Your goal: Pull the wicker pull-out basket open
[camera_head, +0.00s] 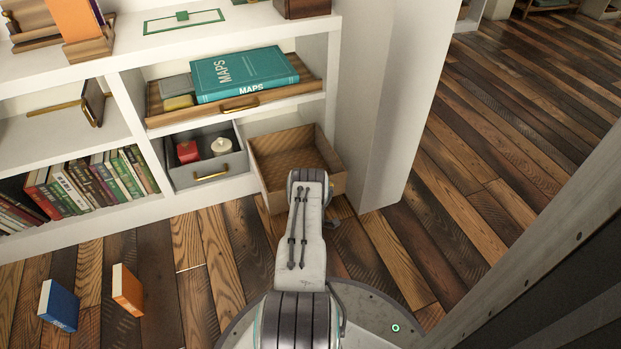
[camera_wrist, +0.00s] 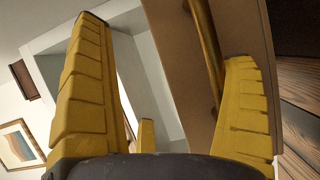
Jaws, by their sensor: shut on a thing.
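The wicker pull-out basket (camera_head: 288,158) is a brown, empty box in the lower right compartment of the white shelf. It sticks well out past the shelf front, and its inside shows in the head view. In the wrist view its brown front (camera_wrist: 172,50) runs up close to the camera, with a brass bar handle (camera_wrist: 207,45) on it. My gripper (camera_wrist: 164,42) has its yellow fingers on either side of the handle and is shut on it. In the head view my arm hides the gripper, the handle and part of the basket's front.
Beside the basket, a grey drawer (camera_head: 208,170) holds a red thing and a white candle. Above, a wooden tray (camera_head: 285,95) bears a teal MAPS book (camera_head: 240,75). A blue book (camera_head: 58,305) and an orange book (camera_head: 127,290) stand on the plank floor at left. A white side panel (camera_head: 400,120) is at right.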

